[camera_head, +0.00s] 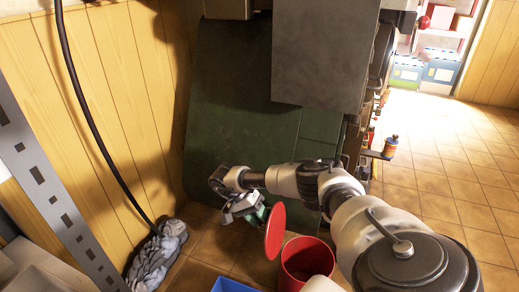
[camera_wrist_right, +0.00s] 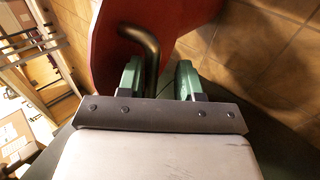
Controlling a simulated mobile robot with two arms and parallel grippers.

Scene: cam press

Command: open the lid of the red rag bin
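The red rag bin (camera_head: 305,262) stands on the tiled floor at the bottom of the head view, its mouth showing. Its round red lid (camera_head: 274,232) stands steeply up at the bin's left side, seen nearly edge-on. My right gripper (camera_head: 256,214) is just left of the lid. In the right wrist view, the lid (camera_wrist_right: 185,14) fills the top, and its dark bent handle (camera_wrist_right: 151,62) runs between my green fingers (camera_wrist_right: 158,80). The handle lies near the left finger, with a gap to the right finger, so the gripper looks open around it. My left gripper is out of view.
A blue container (camera_head: 234,285) stands left of the bin at the bottom edge. A grey rag heap (camera_head: 158,255) lies by the wood-panelled wall. A large dark green machine (camera_head: 235,110) stands behind my right arm. Tiled floor is free to the right.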

